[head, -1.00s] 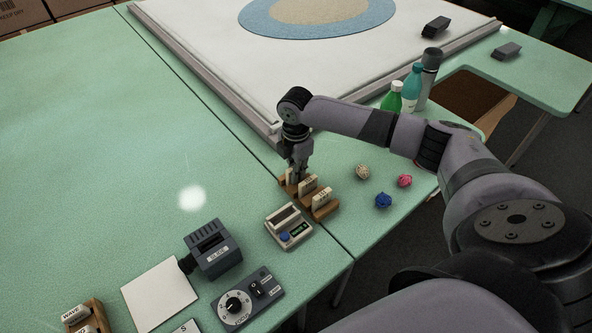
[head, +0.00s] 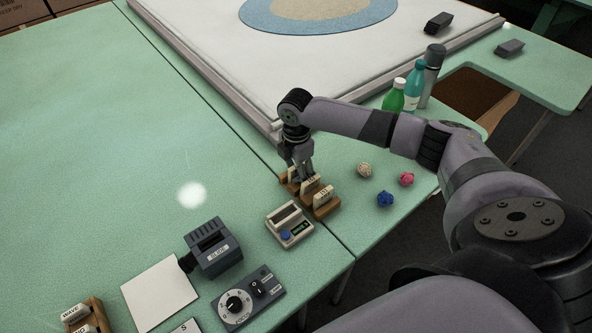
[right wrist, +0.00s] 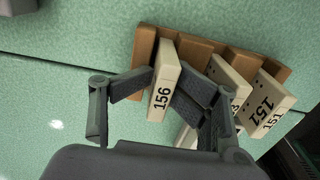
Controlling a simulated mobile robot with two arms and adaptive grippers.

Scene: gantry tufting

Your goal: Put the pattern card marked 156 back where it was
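The pattern card marked 156 (right wrist: 163,80) is a cream block with a black number. It stands at the wooden rack (right wrist: 144,48), in line with a slot at its left end in the right wrist view. My right gripper (right wrist: 168,82) has a finger on each side of this card, with the tips against its sides. In the head view my right gripper (head: 300,172) points down at the rack (head: 327,208). The lower end of card 156 is hidden. My left gripper is not in view.
Card 151 (right wrist: 265,105) and another partly hidden card (right wrist: 232,80) stand close by in the rack. A scale (head: 290,226) sits beside the rack. Yarn balls (head: 385,199) and bottles (head: 414,88) are to the right.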

